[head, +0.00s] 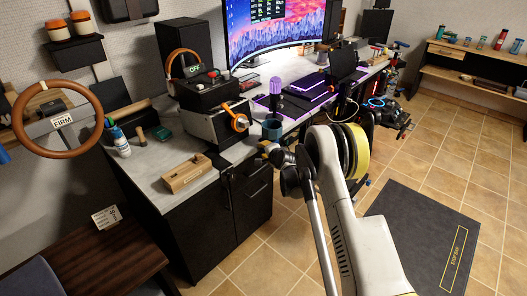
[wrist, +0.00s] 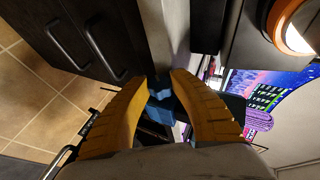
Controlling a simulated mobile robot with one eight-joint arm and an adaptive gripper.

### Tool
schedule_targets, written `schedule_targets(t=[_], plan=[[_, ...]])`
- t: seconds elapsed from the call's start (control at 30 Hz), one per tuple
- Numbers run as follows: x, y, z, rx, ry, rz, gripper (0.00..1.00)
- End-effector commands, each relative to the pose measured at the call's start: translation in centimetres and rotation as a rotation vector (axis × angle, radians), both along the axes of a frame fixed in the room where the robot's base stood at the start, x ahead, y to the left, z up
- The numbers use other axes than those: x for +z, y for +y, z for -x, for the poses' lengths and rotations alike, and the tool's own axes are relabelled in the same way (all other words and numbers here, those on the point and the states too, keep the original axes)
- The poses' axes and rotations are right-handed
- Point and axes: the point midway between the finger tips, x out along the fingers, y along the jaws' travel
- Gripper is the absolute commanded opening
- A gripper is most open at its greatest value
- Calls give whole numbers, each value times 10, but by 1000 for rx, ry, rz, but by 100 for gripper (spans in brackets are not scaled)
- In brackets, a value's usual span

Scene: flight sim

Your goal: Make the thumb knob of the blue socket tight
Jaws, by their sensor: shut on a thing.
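The blue socket (head: 272,129) is at the front edge of the desk in the head view, just beyond my arm's end. In the wrist view blue parts (wrist: 172,108) show between and behind my fingers. My gripper (wrist: 164,80) has both yellow fingers closed in on a small blue piece, which looks like the thumb knob (wrist: 160,94). In the head view my gripper (head: 267,149) is small and partly hidden by my own wrist, right below the socket. The knob cannot be made out there, and its tightness cannot be seen.
A wooden block (head: 187,174) lies to the left.

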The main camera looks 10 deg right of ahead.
Motion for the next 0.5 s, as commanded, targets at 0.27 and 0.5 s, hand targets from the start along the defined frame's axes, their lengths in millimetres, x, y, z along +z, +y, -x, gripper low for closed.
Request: schedule_targets(t=[0.27,0.5], plan=[[-1,-1,0,-3,-85,-63,0],[-2,-1,0,-1,-211,-154,0]])
